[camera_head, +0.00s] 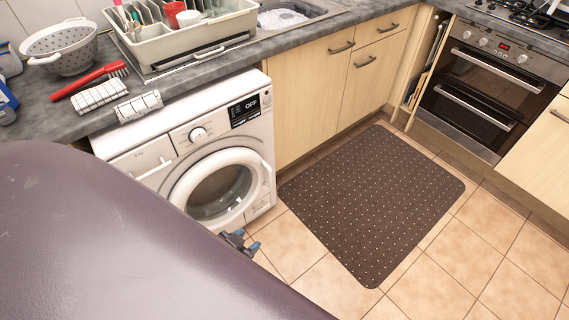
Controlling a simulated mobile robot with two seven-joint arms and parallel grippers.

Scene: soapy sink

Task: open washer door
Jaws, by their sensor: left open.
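The white washer (237,119) stands under the grey worktop at centre left. Its round door (218,192) has a white rim and dark glass, and looks shut against the front. The door's lower left part is partly hidden. My left gripper (246,244) shows only its blue-tipped fingers, low in front of the washer near the door's lower right edge. It is open with nothing seen between the fingers, and appears apart from the door. Most of its arm is hidden. My right gripper is not in view.
A dark dotted mat (375,200) lies on the tiled floor right of the washer. Wooden cupboards (310,100) and an oven (480,88) line the back. The worktop holds a colander (62,48), red brush (90,80) and dish rack (195,38).

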